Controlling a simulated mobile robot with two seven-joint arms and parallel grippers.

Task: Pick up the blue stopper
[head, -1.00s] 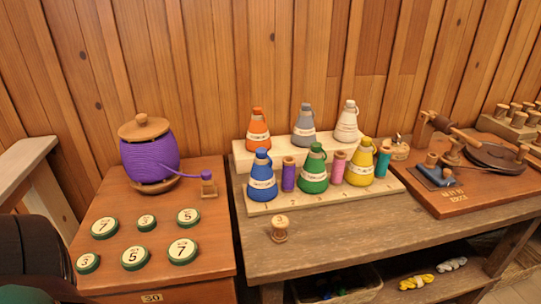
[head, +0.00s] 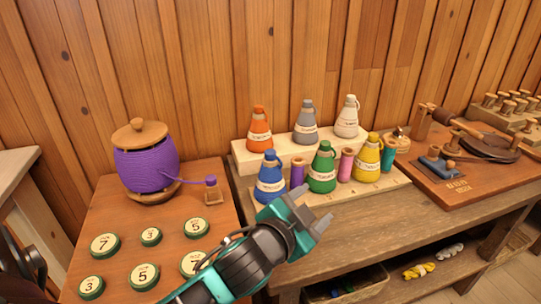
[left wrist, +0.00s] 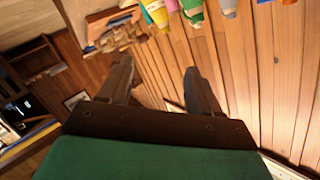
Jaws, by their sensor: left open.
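The blue stopper (head: 269,157) is the rounded top of the blue cone-shaped bottle (head: 267,189) at the left end of the front row. The bottle stands upright on the pale stepped rack (head: 398,185), its lower right edge close behind my left gripper in the picture. My left gripper (head: 320,210) is open and empty, in front of the rack, below and right of the stopper. The left wrist view shows its two fingers apart (left wrist: 158,82), with bottles upside down at the top edge; the stopper cannot be made out there. My right gripper is out of view.
Green (head: 322,172) and yellow (head: 366,160) bottles stand to the right, with a purple spool (head: 297,173) close beside the blue one. Orange, grey and white bottles stand on the step behind. A purple yarn pot (head: 146,168) is at left.

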